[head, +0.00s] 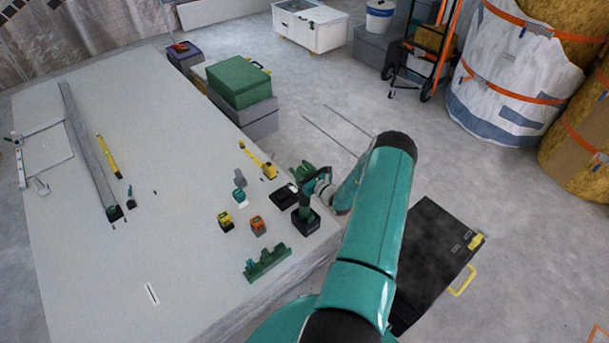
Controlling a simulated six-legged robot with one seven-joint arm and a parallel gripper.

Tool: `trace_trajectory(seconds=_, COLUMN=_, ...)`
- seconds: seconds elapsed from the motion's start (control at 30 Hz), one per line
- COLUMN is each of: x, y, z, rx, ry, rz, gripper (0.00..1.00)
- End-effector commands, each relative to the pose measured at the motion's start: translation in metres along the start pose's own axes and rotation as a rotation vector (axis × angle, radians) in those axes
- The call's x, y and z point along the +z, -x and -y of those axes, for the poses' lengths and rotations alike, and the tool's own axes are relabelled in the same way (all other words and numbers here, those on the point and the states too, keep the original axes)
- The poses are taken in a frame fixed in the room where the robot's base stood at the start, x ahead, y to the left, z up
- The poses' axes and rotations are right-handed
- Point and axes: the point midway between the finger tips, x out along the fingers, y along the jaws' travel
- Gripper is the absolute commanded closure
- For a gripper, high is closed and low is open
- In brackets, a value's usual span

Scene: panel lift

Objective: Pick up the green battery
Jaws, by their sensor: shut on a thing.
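A small teal-green block (238,195), which looks like the green battery, stands on the grey table to the left of my gripper, apart from it. My gripper (314,188) is at the table's right edge, partly hidden by my own arm. It is shut on a dark upright tool (305,218) that looks like a cordless drill with a wide black base. The fingertips are small and hard to make out. I cannot tell whether the tool's base touches the table.
Yellow (225,220) and orange (257,225) blocks stand near the green one, with a grey piece (239,177) behind. A green rack (267,263) lies at the front edge. A black tray (284,194) is beside the tool.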

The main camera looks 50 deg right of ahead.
Motion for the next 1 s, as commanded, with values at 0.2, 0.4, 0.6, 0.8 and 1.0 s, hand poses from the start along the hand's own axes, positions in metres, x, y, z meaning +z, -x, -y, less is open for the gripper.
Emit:
trace_trajectory(seconds=0.2, x=0.002, y=-0.001, z=0.0, rx=0.0, ry=0.001, rz=0.003, gripper=0.82)
trace_trajectory(seconds=0.4, x=0.011, y=-0.001, z=0.001, rx=0.0, ry=0.002, rz=0.003, gripper=0.82)
trace_trajectory(seconds=0.6, x=0.036, y=-0.001, z=0.0, rx=0.001, ry=0.003, rz=0.003, gripper=0.82)
trace_trajectory(seconds=0.8, x=0.065, y=0.022, z=-0.015, rx=0.001, ry=0.002, rz=0.003, gripper=0.82)
trace_trajectory(seconds=1.0, x=0.096, y=0.047, z=-0.032, rx=0.0, ry=0.001, rz=0.001, gripper=0.82)
